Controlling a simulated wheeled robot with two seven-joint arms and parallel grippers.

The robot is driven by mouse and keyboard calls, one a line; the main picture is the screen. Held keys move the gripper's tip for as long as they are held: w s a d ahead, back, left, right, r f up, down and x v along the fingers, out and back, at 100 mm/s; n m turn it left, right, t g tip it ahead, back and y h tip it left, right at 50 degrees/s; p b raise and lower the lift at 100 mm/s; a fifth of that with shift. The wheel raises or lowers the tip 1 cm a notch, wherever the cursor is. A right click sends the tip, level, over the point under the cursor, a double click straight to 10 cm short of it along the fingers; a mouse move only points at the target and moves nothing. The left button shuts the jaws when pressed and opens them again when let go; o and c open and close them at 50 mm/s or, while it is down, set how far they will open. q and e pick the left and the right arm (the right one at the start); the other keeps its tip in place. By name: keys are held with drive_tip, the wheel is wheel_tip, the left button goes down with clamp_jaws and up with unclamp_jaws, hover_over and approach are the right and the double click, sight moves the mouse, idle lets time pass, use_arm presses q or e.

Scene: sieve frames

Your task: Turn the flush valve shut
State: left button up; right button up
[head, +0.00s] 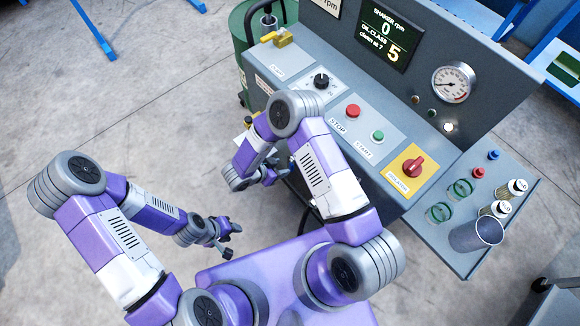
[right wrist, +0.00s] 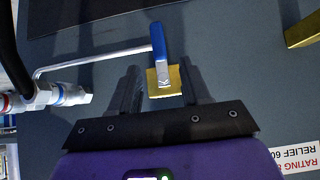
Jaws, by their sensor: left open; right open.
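In the right wrist view a lever valve shows a blue-sleeved handle (right wrist: 158,41) and a square brass-coloured part (right wrist: 164,81). No name on it is readable. My right gripper (right wrist: 160,82) is open, with one finger on each side of the brass part; I cannot tell whether either finger touches it. In the head view my right gripper (head: 276,172) is beside the console's near left side, partly hidden by its own arm. My left gripper (head: 231,240) is open and empty, away from the console.
The grey console (head: 423,203) carries a red rotary switch (head: 414,166), push buttons and a gauge (head: 453,82). A dark cup (head: 476,234) and small jars stand on its right shelf. A thin metal rod (right wrist: 95,58) and fittings lie left of the valve.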

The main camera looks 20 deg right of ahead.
sight(290, 166)
drive_tip(key=b+x, duration=0.2)
drive_tip(key=x, duration=0.5)
drive_tip(key=shift+d+f, duration=0.1)
drive_tip(key=shift+d, duration=0.1)
clamp_jaws()
